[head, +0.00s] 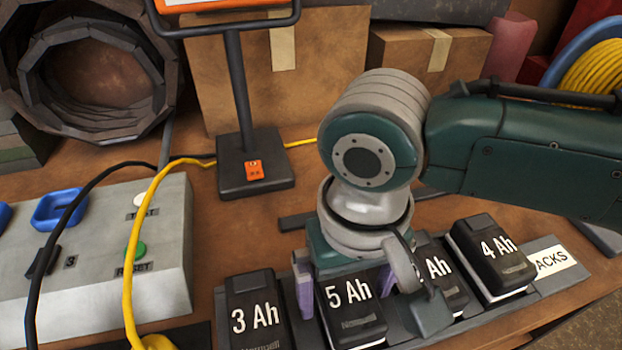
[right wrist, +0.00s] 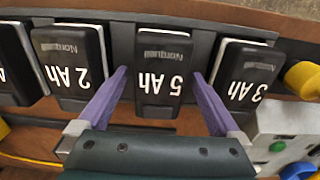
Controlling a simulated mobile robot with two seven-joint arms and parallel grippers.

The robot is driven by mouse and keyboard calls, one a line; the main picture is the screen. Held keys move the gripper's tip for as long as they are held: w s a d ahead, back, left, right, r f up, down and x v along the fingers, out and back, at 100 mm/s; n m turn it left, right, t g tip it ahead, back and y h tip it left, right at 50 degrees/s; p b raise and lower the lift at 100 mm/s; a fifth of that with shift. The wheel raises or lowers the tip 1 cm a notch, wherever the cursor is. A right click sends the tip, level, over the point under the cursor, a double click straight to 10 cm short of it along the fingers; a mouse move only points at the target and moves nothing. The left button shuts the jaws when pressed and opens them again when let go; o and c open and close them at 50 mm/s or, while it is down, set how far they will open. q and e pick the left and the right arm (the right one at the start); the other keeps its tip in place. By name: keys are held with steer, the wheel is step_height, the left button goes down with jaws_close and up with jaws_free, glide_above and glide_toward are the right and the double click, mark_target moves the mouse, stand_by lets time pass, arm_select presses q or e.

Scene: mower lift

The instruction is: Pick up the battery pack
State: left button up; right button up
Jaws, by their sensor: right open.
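Several black battery packs stand in a row on a dark rack (head: 560,272): the 3 Ah pack (head: 257,312), the 5 Ah pack (head: 351,308), the 2 Ah pack (head: 450,285) and the 4 Ah pack (head: 494,255). My right gripper (head: 346,283) is open over the 5 Ah pack. In the right wrist view, its two purple fingers point to either side of the 5 Ah pack (right wrist: 163,65), with gaps to the pack. The 3 Ah pack (right wrist: 245,75) and 2 Ah pack (right wrist: 73,65) flank it there. My wrist partly hides the 2 Ah pack in the head view. My left gripper is not seen.
A grey control box (head: 165,235) with a green button and a blue ring stands left of the rack. A yellow cable (head: 131,260) and a black cable cross it. A dark stand (head: 256,175) and cardboard boxes (head: 300,75) stand behind.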

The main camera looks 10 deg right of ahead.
jaws_close()
stand_by(0.7)
